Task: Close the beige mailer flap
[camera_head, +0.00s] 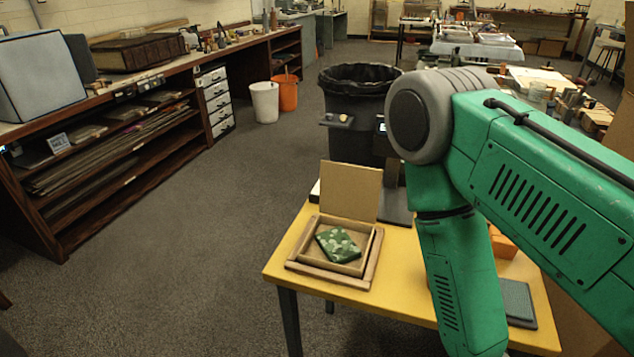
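The beige mailer (366,258) is a shallow open box on the yellow table, set in a wooden tray or frame (322,278). Its flap (350,190) stands up, roughly vertical, along the back edge. A green marbled item (338,245) lies inside the box. My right arm, green with a grey joint, comes in from the right and bends down over the table, right of the mailer. Its gripper is below the picture's edge or hidden. My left gripper is not in the picture.
The yellow table (285,268) has a dark grey pad (517,303) and an orange object (503,243) at its right, partly behind my arm. A black bin (352,110) stands behind it. A wooden shelf bench (110,150) runs along the left. The floor left of the table is clear.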

